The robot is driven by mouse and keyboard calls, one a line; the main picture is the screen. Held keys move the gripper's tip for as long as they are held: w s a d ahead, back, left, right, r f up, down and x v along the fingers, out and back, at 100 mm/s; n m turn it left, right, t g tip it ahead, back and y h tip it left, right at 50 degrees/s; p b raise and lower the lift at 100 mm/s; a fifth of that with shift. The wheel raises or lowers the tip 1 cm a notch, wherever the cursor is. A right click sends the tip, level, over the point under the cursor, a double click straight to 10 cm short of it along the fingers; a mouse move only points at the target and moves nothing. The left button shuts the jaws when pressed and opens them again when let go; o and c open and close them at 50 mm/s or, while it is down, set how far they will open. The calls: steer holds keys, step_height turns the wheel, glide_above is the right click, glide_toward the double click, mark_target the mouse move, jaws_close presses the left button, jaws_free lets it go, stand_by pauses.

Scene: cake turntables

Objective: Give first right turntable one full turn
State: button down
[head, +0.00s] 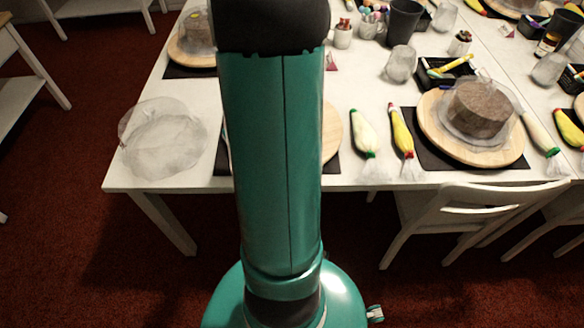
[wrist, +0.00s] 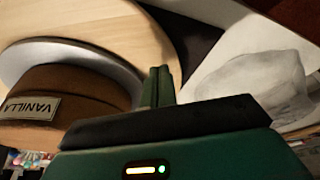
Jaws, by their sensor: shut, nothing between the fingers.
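A round wooden turntable (head: 331,132) stands on the white table, mostly hidden behind my teal arm in the head view. In the wrist view, a wooden turntable (wrist: 125,28) fills the upper left and bears a brown cake (wrist: 75,85) on a pale board, with a VANILLA label. My gripper (wrist: 158,72) is shut and empty, with its fingertips over or beside the turntable's rim; I cannot tell if they touch. The gripper is hidden in the head view. Another turntable (head: 430,127) with a brown cake (head: 478,108) under a clear cover stands farther right.
A crumpled clear cover (head: 165,140) lies at the table's left end; a clear cover also shows in the wrist view (wrist: 250,85). Piping bags (head: 363,132) lie between the turntables. A white chair (head: 455,215) stands at the front right. A black cup (head: 404,20) is farther back.

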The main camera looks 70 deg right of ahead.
step_height(320, 180, up, 6)
stand_by(0.8)
stand_by(0.4)
steer(key=w+a+r+n+t, duration=0.1)
steer(key=w+a+r+n, duration=0.15)
steer(key=a+r, duration=0.5)
steer(key=w+a+r+n, duration=0.1)
steer(key=w+a+r, duration=0.3)
steer(key=a, duration=0.6)
steer(key=s+a+r+n+t+y, duration=0.1)
steer(key=s+a+r+n, duration=0.1)
steer(key=a, duration=0.6)
steer(key=s+a+r+n+y, duration=0.1)
steer(key=s+a+r+n, duration=0.1)
steer(key=s+a+r, duration=0.3)
steer(key=a, duration=0.4)
steer(key=shift+a+r+t, duration=0.2)
steer(key=shift+r+t, duration=0.1)
steer(key=shift+t, duration=0.1)
